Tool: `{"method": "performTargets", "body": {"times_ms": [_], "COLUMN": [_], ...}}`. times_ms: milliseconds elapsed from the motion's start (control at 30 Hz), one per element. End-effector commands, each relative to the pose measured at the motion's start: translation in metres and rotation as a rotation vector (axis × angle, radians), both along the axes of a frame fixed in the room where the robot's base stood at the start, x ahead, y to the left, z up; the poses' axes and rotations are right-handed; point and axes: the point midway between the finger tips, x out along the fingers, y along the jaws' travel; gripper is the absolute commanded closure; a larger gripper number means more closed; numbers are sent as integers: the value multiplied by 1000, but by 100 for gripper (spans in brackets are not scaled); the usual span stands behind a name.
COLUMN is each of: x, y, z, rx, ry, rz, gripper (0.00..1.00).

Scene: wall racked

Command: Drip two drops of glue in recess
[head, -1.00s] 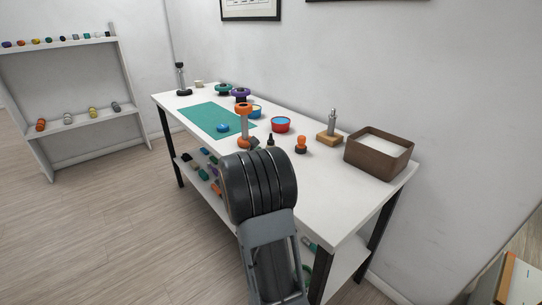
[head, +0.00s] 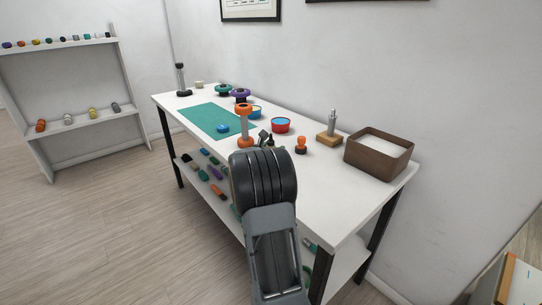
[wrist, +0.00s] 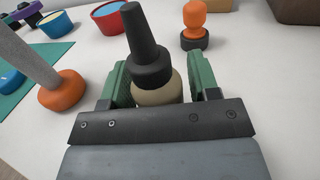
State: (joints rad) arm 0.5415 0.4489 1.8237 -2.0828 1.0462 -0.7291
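A small glue bottle (wrist: 150,60) with a black cone nozzle and beige body stands upright on the white table. In the wrist view it is between the green fingers of my gripper (wrist: 160,88). The left finger is close against the bottle; a narrow gap seems to show at the right finger, so my gripper looks open around it. I cannot make out a recess in either view.
An orange-based post (head: 244,124) stands just left of the bottle. An orange-topped stamp (head: 301,144), red bowl (head: 281,125), wooden block with metal post (head: 328,138) and brown box (head: 378,158) are to the right and behind. A green mat (head: 205,117) lies left.

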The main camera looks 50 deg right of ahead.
Motion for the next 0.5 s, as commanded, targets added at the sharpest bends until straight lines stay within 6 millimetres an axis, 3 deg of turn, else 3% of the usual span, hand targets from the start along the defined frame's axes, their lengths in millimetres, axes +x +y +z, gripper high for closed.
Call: {"method": "performTargets", "body": {"times_ms": [67,400,500], "x": [0,0,0], "y": [0,0,0], "z": [0,0,0], "rx": [0,0,0], "ry": [0,0,0], "rz": [0,0,0], "gripper": [52,85,87]}}
